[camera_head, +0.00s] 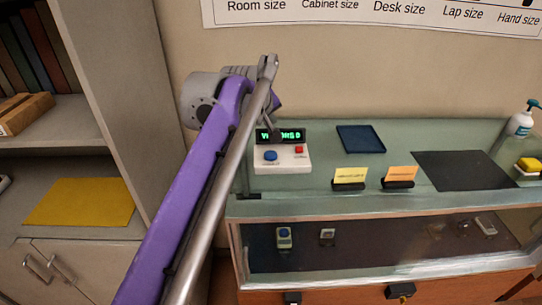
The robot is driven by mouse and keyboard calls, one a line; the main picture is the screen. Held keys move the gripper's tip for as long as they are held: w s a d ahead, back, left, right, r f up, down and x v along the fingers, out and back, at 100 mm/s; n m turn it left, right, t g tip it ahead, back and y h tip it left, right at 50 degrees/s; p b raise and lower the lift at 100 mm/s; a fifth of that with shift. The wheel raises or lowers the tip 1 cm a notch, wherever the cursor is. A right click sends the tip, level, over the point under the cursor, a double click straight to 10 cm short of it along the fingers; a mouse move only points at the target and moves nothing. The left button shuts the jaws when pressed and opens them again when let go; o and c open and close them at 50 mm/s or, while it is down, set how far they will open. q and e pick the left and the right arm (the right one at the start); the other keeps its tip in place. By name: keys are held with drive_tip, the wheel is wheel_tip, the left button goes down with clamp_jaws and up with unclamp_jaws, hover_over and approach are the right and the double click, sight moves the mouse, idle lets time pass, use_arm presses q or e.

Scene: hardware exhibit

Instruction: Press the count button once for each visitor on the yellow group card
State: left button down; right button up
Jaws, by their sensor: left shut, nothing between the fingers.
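The counter device (284,166) is a white box on the glass counter with a green lit display (291,135). The display is partly covered and seems to end in 0. A blue button (271,155) is on its left and a smaller red button (299,150) on its right; their labels are too small to read. The yellow card (350,175) stands in a dark holder to the right; its print is unreadable. My left gripper (273,133) is shut and empty, in front of the display and above the blue button, apparently not touching it. My right gripper is out of view.
An orange card (402,173) stands beside the yellow one. A dark blue tray (361,139) and a black mat (464,171) lie on the counter. A pump bottle (521,121) and yellow sponge (529,164) are at the right. A shelf unit stands left.

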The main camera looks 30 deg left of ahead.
use_arm(q)
drive_tip(key=b, duration=0.5)
hover_over(270, 157)
wheel_tip(270, 157, down, 7)
drive_tip(key=shift+w+r, duration=0.1)
drive_tip(key=shift+f, duration=0.45)
idle(1.2)
drive_tip(key=shift+f, duration=0.4)
drive_tip(key=shift+f, duration=0.45)
idle(0.6)
drive_tip(key=shift+r, duration=0.15)
drive_tip(key=shift+r+p, duration=0.7)
drive_tip(key=shift+r, duration=0.05)
